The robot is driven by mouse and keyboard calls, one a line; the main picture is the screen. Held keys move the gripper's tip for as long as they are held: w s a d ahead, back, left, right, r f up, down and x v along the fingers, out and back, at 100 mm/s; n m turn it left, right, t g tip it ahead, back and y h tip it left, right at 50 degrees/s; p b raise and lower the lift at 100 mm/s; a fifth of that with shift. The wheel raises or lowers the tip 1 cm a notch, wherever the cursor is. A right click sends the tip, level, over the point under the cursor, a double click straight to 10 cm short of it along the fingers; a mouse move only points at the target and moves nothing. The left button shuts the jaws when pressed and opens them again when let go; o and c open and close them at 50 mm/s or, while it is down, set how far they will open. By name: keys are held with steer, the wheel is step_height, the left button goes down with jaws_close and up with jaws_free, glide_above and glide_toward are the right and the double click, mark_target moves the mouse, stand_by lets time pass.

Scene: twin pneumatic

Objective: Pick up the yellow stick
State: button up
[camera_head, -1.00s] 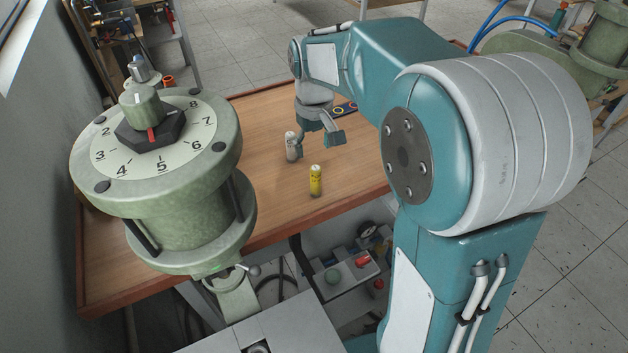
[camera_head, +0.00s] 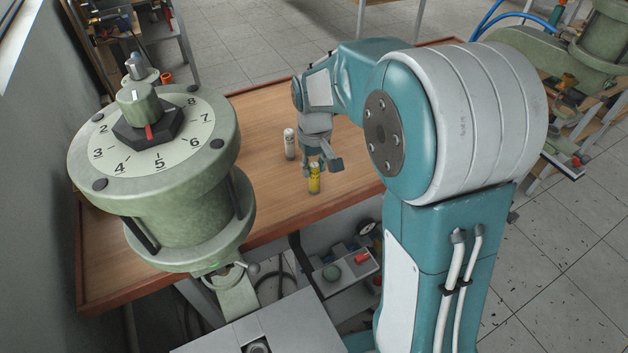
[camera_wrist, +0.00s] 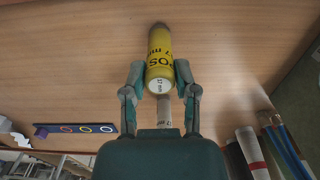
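The yellow stick (camera_head: 314,184) stands upright on the wooden table, near its front edge. It also shows in the wrist view (camera_wrist: 159,58), with dark lettering and a pale end. My gripper (camera_head: 322,168) is over its upper part in the head view. In the wrist view, my gripper (camera_wrist: 159,70) has its two fingers apart, one on each side of the stick, with narrow gaps visible. Whether the stick is fully between the fingertips or just past them is hard to tell.
A white stick (camera_head: 290,144) stands behind and left of the yellow one; part of it shows in the wrist view (camera_wrist: 164,112). A green dial housing (camera_head: 150,160) stands at the left. A strip with coloured rings (camera_wrist: 80,129) lies aside. The wooden table (camera_head: 255,185) is otherwise mostly clear.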

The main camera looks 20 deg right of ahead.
jaws_close()
steer(key=shift+r, duration=0.25)
steer(key=r, duration=0.3)
steer(key=shift+s+r, duration=0.25)
steer(key=shift+s, duration=0.05)
steer(key=s+r, duration=0.9)
steer(key=s, duration=0.4)
steer(key=shift+s, duration=0.25)
steer(key=shift+o, duration=0.2)
jaws_free()
jaws_close()
